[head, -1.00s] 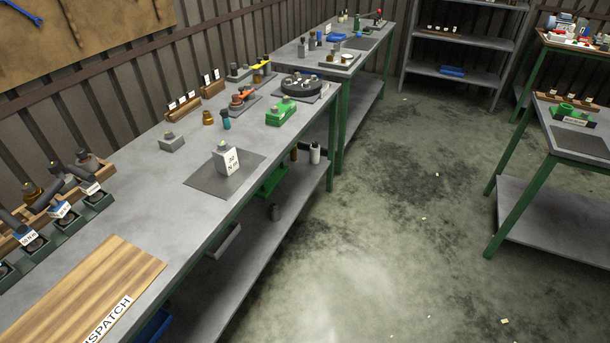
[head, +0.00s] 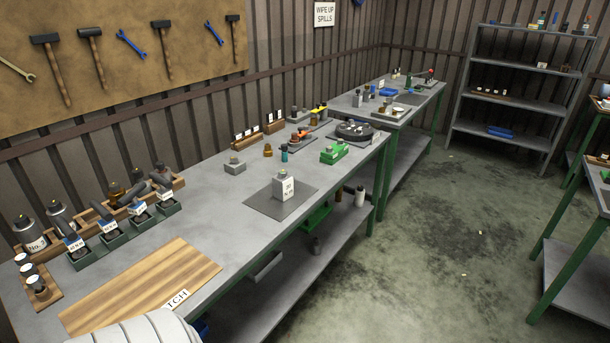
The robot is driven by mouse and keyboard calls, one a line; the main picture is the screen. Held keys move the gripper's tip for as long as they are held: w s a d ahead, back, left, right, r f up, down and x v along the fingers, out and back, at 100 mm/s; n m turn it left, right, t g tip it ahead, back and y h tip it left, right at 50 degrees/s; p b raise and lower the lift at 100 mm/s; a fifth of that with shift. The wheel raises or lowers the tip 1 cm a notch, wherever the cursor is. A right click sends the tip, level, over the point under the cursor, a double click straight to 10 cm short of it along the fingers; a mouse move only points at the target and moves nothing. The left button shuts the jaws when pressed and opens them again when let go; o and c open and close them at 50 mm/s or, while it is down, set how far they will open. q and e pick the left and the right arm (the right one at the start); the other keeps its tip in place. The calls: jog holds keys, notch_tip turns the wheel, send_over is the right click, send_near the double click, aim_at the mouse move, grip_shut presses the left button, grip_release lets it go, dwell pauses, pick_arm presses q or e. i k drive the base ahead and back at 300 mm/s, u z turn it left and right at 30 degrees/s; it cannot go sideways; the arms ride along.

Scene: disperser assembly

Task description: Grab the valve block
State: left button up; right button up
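I cannot tell for sure which part is the valve block. A small grey block (head: 235,165) with a knob on top sits on the long workbench, left of the mat. A pale block (head: 284,187) with a "20 N m" label stands upright on the dark grey mat (head: 258,205). A green fixture (head: 334,152) with a grey part on top lies farther along the bench. Neither gripper is in view. Only a white rounded part, probably my own arm, shows at the bottom left edge.
A wooden board (head: 150,285) lies at the near end of the workbench (head: 215,222). A round black fixture (head: 355,131) stands at the far end.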

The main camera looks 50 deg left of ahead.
aim_at(283, 189)
jog(key=z, duration=0.1)
jog(key=i, duration=1.95)
jog(key=u, duration=0.45)
jog(key=i, duration=1)
jog(key=u, duration=1.65)
jog(key=i, duration=0.85)
jog(key=u, duration=0.8)
